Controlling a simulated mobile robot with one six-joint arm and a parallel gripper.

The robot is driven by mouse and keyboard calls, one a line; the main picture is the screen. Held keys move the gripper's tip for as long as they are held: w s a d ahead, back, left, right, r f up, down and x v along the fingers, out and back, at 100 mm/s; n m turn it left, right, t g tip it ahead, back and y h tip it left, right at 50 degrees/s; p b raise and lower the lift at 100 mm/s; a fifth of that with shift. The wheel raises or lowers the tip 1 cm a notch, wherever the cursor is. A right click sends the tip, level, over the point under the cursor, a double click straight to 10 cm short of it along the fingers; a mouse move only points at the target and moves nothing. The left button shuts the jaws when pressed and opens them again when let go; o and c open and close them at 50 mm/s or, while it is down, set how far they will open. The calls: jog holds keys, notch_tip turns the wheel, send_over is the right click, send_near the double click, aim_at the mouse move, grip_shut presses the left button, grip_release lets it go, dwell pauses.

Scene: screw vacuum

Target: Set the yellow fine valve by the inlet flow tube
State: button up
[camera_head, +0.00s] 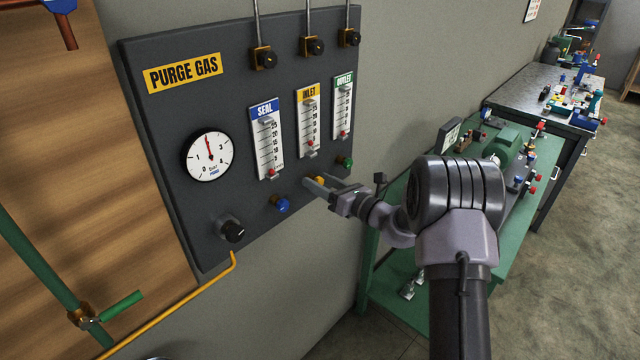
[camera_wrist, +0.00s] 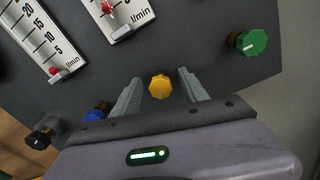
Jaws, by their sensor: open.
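The yellow fine valve (camera_wrist: 160,87) is a small yellow knob on the dark purge gas panel, below the inlet flow tube (camera_head: 308,122). In the head view the yellow valve (camera_head: 320,180) is partly covered by my gripper (camera_head: 325,186). In the wrist view my gripper (camera_wrist: 160,92) is open, with one finger to each side of the knob and a gap to each. The inlet tube has a yellow label and a white scale; its red float (camera_head: 313,149) sits low on the scale.
The blue knob (camera_head: 281,204) under the seal tube (camera_head: 267,142) is left of my gripper, and the green knob (camera_head: 345,162) under the outlet tube (camera_head: 343,108) is right. A black knob (camera_head: 231,231) and a gauge (camera_head: 208,156) are farther left. A green bench (camera_head: 480,225) stands at right.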

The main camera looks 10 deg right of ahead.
jog(key=shift+c, duration=0.2)
grip_shut()
jog(key=shift+f, duration=0.1)
jog(key=n+b, duration=0.5)
jog(key=b, duration=0.1)
jog(key=shift+a+f+n+b, duration=0.15)
jog(key=shift+f+n+b, duration=0.1)
jog(key=shift+n+b, duration=0.15)
jog(key=n+b, duration=0.3)
jog(key=b, duration=0.1)
jog(key=n+b, duration=0.2)
jog(key=b, duration=0.1)
jog(key=shift+s+r+n, duration=0.1)
jog(key=shift+r+n, duration=0.05)
jog(key=shift+n, duration=0.15)
jog(key=shift+r+n+b, duration=0.1)
jog(key=shift+n+b, duration=0.2)
jog(key=shift+b, duration=0.15)
